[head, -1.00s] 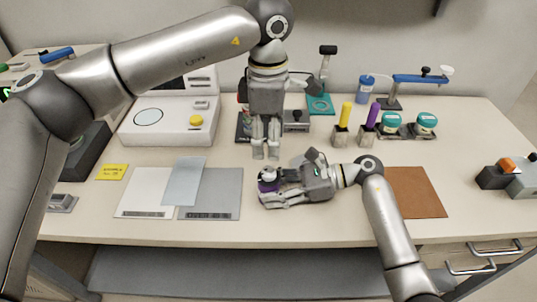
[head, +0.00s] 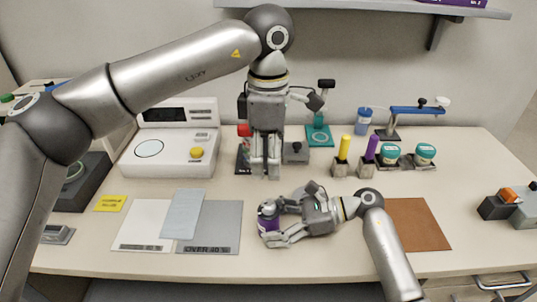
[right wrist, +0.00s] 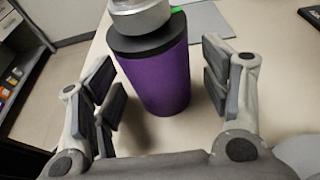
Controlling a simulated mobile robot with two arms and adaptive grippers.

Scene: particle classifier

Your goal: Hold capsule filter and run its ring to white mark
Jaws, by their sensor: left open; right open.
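The capsule filter (head: 268,222) stands upright on the bench, a purple cylinder with a dark top. In the right wrist view its purple body (right wrist: 160,80) has a black collar and a silver ring-like top (right wrist: 140,18), cut off by the picture edge. My right gripper (head: 276,222) is open around the filter, one finger on each side; the right wrist view shows gaps beside the body. My left gripper (head: 265,173) is open and empty, pointing down behind and above the filter. I cannot make out a white mark.
White and grey mats (head: 228,222) lie left of the filter, a brown mat (head: 418,225) to the right. A white instrument (head: 170,160) stands back left. Yellow and purple upright pieces (head: 345,148) and teal-lidded jars (head: 390,153) stand back right. The front strip of bench is clear.

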